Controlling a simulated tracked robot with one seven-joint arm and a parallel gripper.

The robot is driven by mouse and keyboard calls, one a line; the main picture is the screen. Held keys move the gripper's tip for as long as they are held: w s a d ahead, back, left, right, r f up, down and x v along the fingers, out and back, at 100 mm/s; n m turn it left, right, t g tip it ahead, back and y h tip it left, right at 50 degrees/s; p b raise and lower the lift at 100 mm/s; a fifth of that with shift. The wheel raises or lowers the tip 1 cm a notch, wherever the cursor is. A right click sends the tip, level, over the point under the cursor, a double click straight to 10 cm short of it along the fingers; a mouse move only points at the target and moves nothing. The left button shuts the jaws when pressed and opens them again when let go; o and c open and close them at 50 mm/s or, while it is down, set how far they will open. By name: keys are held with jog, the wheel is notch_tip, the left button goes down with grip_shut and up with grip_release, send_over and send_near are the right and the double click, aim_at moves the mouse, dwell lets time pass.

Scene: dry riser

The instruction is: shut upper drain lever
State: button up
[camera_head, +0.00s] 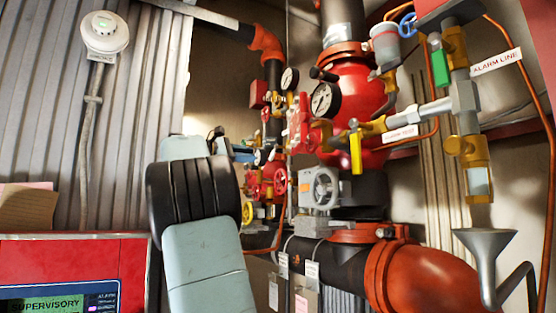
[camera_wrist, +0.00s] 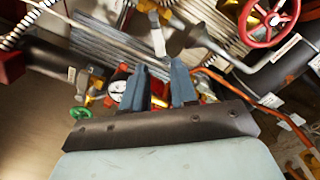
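No label in view names the upper drain lever, so I cannot tell which handle it is. In the head view, a green lever (camera_head: 440,67) hangs on the brass valve at upper right. A yellow lever (camera_head: 355,153) hangs lower, left of the alarm test pipe. My gripper (camera_wrist: 157,68) shows two blue-grey fingers with a gap between them, and nothing is clearly held. In the head view my arm mostly hides it; blue-grey parts show left of the red valves, well left of both levers.
A red riser (camera_head: 357,92) with a pressure gauge (camera_head: 325,100) stands at centre. A metal funnel (camera_head: 485,245) is below the brass outlet. A red panel (camera_head: 75,262) stands lower left. In the wrist view, a red handwheel (camera_wrist: 268,42) is upper right and a green handwheel (camera_wrist: 80,113) is left.

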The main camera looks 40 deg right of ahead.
aim_at(271, 157)
jog(key=x, duration=1.1)
jog(key=shift+d, duration=0.25)
jog(key=shift+c, duration=0.4)
